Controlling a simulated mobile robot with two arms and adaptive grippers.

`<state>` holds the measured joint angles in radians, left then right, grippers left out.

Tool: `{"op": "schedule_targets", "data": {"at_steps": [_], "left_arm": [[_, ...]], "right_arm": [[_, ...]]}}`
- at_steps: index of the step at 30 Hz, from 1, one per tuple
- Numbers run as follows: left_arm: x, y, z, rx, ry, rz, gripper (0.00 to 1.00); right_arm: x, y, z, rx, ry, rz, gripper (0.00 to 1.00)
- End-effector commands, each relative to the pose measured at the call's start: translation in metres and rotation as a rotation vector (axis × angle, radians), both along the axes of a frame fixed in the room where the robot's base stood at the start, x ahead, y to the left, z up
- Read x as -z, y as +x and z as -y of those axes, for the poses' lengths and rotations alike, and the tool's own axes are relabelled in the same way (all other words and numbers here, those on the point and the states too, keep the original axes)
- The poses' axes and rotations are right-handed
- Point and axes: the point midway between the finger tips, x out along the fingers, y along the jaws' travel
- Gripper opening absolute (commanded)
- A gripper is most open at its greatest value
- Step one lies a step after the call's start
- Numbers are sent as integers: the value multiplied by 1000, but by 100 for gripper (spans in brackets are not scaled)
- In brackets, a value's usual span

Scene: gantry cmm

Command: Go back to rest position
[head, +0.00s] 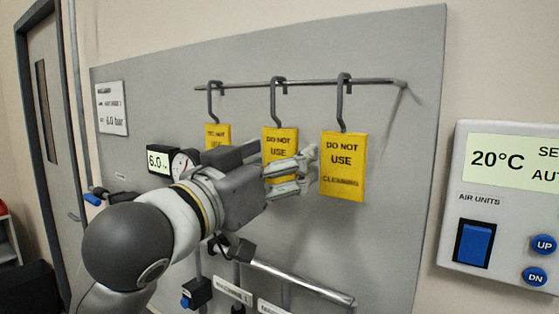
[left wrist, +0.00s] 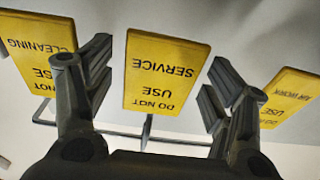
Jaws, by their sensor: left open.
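My left gripper (head: 306,171) is open and empty in front of the hanging tags. In the left wrist view its fingers frame the middle yellow SERVICE tag (left wrist: 165,70), with gaps on both sides. This tag is partly covered by the gripper in the head view (head: 280,142). The yellow CLEANING tag (head: 343,165) hangs just right of the fingertips; it also shows at the left of the left wrist view (left wrist: 40,45). The AIR WORK tag (head: 217,132) hangs at the left, its lower part hidden. My right gripper is not in view.
The tags hang by hooks from a rail (head: 310,82) on a grey panel (head: 400,220). Below are a pipe (head: 300,282) and blue-ended valves. A control box (head: 505,205) is at the right.

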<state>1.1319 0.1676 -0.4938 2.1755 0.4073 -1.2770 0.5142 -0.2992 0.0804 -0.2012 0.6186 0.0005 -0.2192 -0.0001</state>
Motion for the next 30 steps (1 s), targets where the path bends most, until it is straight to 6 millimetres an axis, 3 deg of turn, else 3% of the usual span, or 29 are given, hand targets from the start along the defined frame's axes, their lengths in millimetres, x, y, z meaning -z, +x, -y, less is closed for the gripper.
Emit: {"op": "schedule_targets", "data": {"at_steps": [12, 17, 20, 23, 30], "left_arm": [[9, -48, -35, 0, 0, 1, 77], [18, -51, -42, -7, 2, -16, 77], [42, -41, -48, -27, 4, -64, 77], [82, -26, -58, -64, 13, -142, 77], [204, -5, -88, -169, 65, -368, 77]], "right_arm": [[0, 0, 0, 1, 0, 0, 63], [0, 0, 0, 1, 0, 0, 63], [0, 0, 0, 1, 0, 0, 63], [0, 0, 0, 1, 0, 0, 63], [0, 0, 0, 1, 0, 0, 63]]}}
